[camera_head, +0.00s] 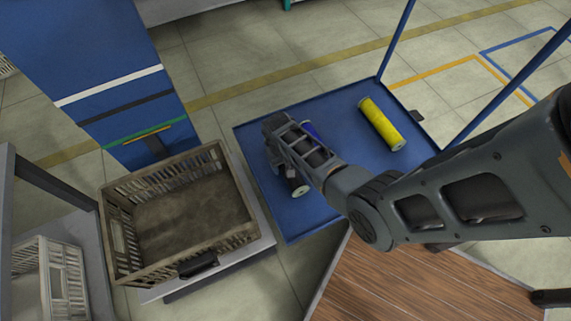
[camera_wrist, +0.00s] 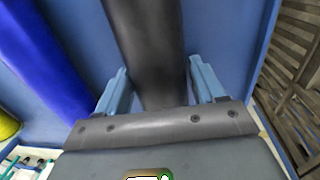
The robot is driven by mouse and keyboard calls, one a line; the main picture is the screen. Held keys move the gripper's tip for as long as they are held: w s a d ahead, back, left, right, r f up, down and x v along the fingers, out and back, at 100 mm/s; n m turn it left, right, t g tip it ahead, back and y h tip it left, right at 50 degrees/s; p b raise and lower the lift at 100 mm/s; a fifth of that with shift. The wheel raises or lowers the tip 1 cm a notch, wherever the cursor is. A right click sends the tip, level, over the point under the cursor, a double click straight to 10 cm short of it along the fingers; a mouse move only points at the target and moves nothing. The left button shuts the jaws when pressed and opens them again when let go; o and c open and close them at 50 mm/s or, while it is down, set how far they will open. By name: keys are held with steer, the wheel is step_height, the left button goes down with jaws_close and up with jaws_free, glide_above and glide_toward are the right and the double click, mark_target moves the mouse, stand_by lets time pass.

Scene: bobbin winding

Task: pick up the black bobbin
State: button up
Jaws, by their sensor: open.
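The black bobbin (camera_wrist: 145,40) lies on the blue tray (camera_head: 292,222) of the cart. In the wrist view it runs lengthwise between the two pale blue fingers of my gripper (camera_wrist: 160,82). The fingers stand apart on either side of it, with a gap showing at least near the right finger. In the head view my gripper and arm cover most of the black bobbin; one end (camera_head: 299,188) shows below them. A blue bobbin (camera_wrist: 42,62) lies close to the left in the wrist view; in the head view it shows only partly behind my gripper.
A yellow bobbin (camera_head: 381,124) lies on the right side of the tray. Blue posts (camera_head: 396,42) rise from the cart. A brown slatted crate (camera_head: 122,240), empty, stands to the left of the tray. Another pale crate (camera_head: 48,280) is at the lower left.

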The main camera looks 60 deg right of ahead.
steer(key=c, duration=0.9)
steer(key=shift+r, duration=0.2)
